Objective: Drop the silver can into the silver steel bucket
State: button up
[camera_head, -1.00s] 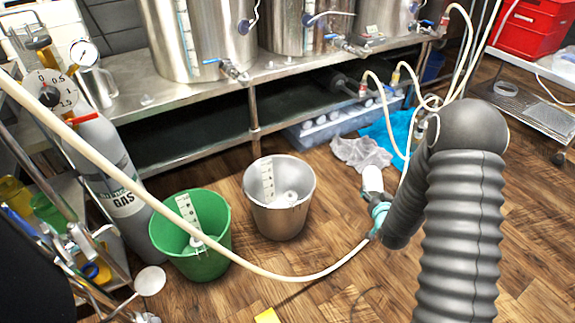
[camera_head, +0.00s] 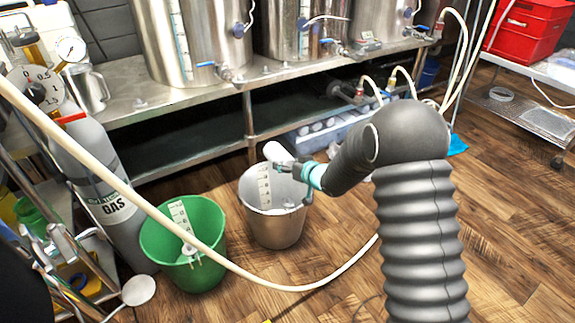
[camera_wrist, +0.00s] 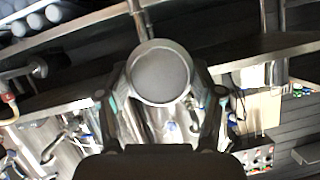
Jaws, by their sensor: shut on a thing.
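The silver can (camera_head: 276,152) looks pale in the head view, at the tip of my gripper (camera_head: 291,166). In the wrist view the can (camera_wrist: 160,74) shows its round end between the two fingers of my gripper (camera_wrist: 160,92), which is shut on it. The silver steel bucket (camera_head: 276,228) stands upright on the floor. In the head view the can and gripper overlap the bucket's far rim and appear above its opening. The gripper hides part of the bucket's right rim. A pale measuring strip shows inside the bucket.
A green bucket (camera_head: 186,262) stands just left of the steel one. A grey gas cylinder (camera_head: 100,185) is farther left. A steel bench (camera_head: 165,108) with tanks runs behind. A pale hose (camera_head: 215,255) crosses in front of the buckets. Wooden floor at right is clear.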

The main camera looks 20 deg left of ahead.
notch_tip(320, 180, down, 5)
jog(key=b, duration=0.3)
jog(key=shift+f, duration=0.1)
jog(key=o, duration=0.9)
jog(key=v, duration=1.2)
